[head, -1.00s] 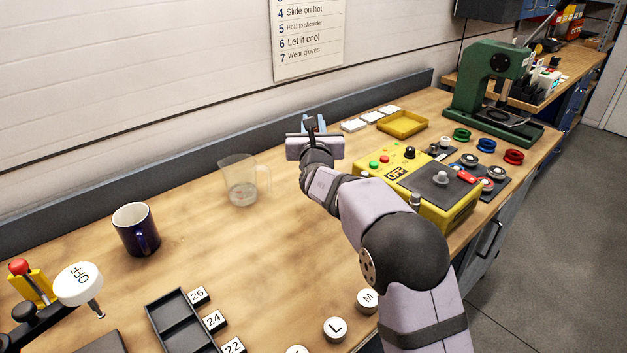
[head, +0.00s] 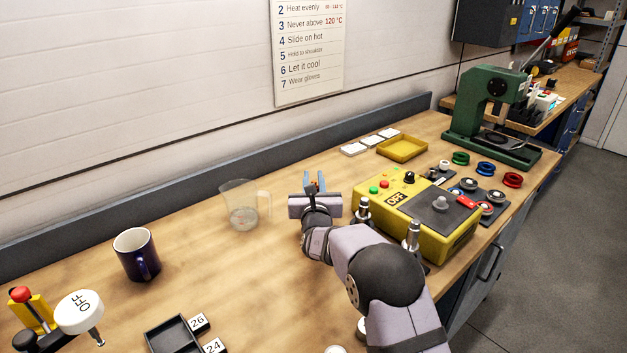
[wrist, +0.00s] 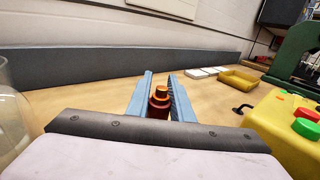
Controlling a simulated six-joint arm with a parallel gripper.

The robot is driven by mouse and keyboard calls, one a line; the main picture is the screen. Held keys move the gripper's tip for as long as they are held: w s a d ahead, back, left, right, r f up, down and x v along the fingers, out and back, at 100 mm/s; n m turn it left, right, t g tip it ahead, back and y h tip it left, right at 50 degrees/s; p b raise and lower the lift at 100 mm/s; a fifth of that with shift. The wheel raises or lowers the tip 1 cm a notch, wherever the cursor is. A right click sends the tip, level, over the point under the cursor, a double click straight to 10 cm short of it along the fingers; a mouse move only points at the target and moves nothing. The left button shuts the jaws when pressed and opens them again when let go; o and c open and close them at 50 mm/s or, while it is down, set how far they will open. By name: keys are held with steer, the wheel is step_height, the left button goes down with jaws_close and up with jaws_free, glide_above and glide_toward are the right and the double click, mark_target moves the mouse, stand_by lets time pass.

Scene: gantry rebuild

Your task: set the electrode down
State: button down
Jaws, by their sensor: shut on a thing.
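My gripper (head: 314,184) is over the middle of the bench, between the clear beaker and the yellow control box. In the wrist view its two blue fingers (wrist: 159,95) are shut on a short stepped copper-coloured piece, which I take as the electrode (wrist: 160,98). The electrode's upper end shows between the fingers, orange on top and darker red below. In the head view only a small dark and orange bit shows between the fingers. I cannot tell whether the electrode touches the bench top.
A clear beaker (head: 238,206) stands left of my gripper. The yellow box (head: 447,243), labelled OFF, is close on the right, with silver posts (head: 363,211) beside it. A yellow tray (head: 402,148) and white tiles (head: 353,149) lie behind. Bare bench (head: 235,272) lies in front of the beaker.

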steer(key=shift+f, duration=0.15)
steer(key=shift+f+b, duration=0.2)
steer(key=shift+b, duration=0.1)
steer(key=c, duration=1.6)
jaws_free()
steer(key=shift+o, duration=0.2)
steer(key=shift+r+p, duration=0.25)
steer(key=shift+p, duration=0.15)
steer(key=shift+s+f, duration=0.15)
steer(key=shift+s, duration=0.15)
steer(key=s+b, duration=0.1)
steer(key=s, duration=0.2)
steer(key=s+d+b, duration=0.1)
steer(key=s, duration=0.3)
steer(key=s+b, duration=0.1)
steer(key=s, duration=0.3)
steer(key=shift+s+d, duration=0.2)
